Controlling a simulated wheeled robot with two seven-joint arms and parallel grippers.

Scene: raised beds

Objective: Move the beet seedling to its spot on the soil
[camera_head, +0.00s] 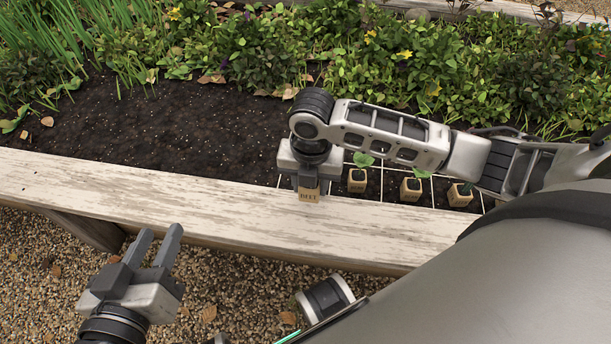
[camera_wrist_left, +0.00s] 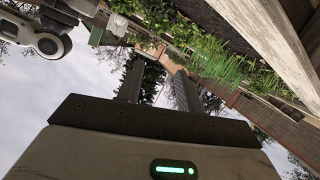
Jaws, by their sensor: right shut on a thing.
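The beet seedling's small tan pot (camera_head: 309,196), with a label that seems to read BEET, is in my right gripper (camera_head: 310,184). The gripper is shut on it and points down near the bed's front board. The gripper hides the plant's top, and I cannot tell whether the pot touches anything. The dark soil (camera_head: 190,130) lies bare to the left; white grid lines mark it around the right arm. My left gripper (camera_head: 158,236) is open and empty over the gravel, in front of the board. Its spread fingers also show in the left wrist view (camera_wrist_left: 157,80).
Three other potted seedlings stand in the grid to the right: one near the gripper (camera_head: 357,180), a middle one (camera_head: 411,188) and a right one (camera_head: 460,194). The whitewashed board (camera_head: 180,205) edges the bed. Dense green plants (camera_head: 430,65) fill the back.

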